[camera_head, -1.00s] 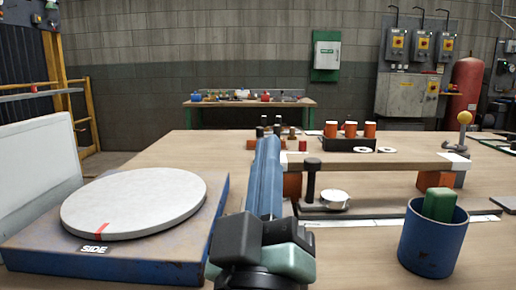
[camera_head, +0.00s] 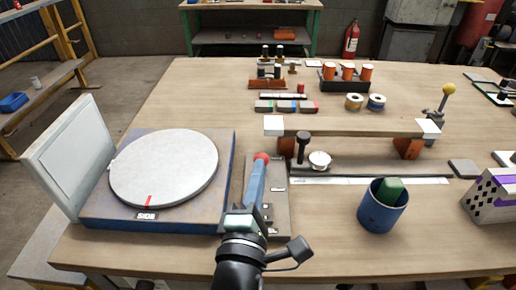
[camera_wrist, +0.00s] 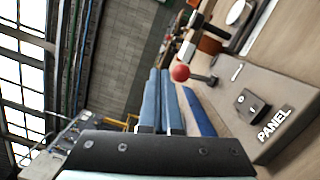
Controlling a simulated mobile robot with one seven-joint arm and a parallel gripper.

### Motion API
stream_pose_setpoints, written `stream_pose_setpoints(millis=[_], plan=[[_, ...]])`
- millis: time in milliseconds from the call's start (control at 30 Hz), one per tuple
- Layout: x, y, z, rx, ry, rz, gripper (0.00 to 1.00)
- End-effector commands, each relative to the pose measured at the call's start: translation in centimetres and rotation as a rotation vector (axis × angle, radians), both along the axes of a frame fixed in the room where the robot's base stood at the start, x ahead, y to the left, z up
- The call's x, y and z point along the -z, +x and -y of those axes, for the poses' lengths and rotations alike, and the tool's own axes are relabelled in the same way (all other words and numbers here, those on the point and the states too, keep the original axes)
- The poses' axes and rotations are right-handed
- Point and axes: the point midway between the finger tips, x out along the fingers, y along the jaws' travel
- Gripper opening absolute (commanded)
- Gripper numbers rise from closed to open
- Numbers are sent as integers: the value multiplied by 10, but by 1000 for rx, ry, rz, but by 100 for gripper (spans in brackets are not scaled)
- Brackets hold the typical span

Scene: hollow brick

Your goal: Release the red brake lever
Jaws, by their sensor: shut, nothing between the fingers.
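The brake lever's red ball knob (camera_head: 262,156) shows just beyond the tips of my gripper (camera_head: 259,171) in the head view. In the wrist view the red knob (camera_wrist: 180,73) sits on a short dark stem from a grey panel (camera_wrist: 262,100) marked PANEL. My gripper's blue fingers (camera_wrist: 160,78) are closed together with nothing between them. The fingertips are close to the knob; I cannot tell whether they touch it. In the head view my arm hides part of the panel (camera_head: 280,195).
A round white disc (camera_head: 165,168) on a blue-edged base stands left of the panel. A blue cup (camera_head: 382,208) with a green block is at right. A raised board (camera_head: 350,126) on orange supports lies behind. Bare table lies between the panel and cup.

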Motion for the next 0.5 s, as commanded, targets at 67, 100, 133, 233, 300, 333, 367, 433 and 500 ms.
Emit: stream_pose_setpoints(millis=[67,100,133,233,300,333,367,433,500], plan=[[-8,-5,-3,2,-101,-54,0],[-6,-8,-4,3,-153,-80,0],[-5,-10,-4,2,-192,-99,0],[-1,-19,-6,-3,-324,-163,0],[1,-26,-8,-11,-417,-205,0],[2,-29,-9,-15,-457,-223,0],[4,-32,-9,-20,-496,-241,0],[5,-40,-11,-34,-590,-283,0],[8,-50,-12,-51,-685,-324,0]])
